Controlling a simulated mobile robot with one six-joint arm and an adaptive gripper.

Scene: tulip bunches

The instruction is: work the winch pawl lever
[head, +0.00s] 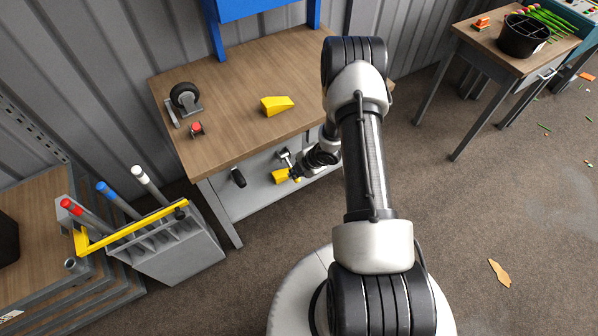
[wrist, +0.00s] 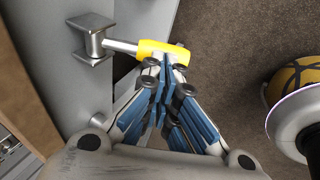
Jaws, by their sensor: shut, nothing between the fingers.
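The pawl lever has a yellow grip (wrist: 152,48) on a short metal rod, which comes out of a grey block (wrist: 92,40) on the grey front panel. In the head view the yellow grip (head: 280,176) shows below the wooden bench top, left of my wrist. My gripper (wrist: 166,66) is shut, its blue-sided fingers brought together, with nothing between them. Its tips are at the near side of the yellow grip, close to its right part; I cannot tell whether they touch. In the head view my gripper (head: 296,174) is small and partly merged with the grip.
On the bench top (head: 230,75) are a black wheel on a grey bracket (head: 184,96), a red button (head: 197,128) and a yellow wedge (head: 276,105). A black knob (head: 238,178) sits on the panel. A grey rack (head: 178,258) stands left; floor to the right is mostly clear.

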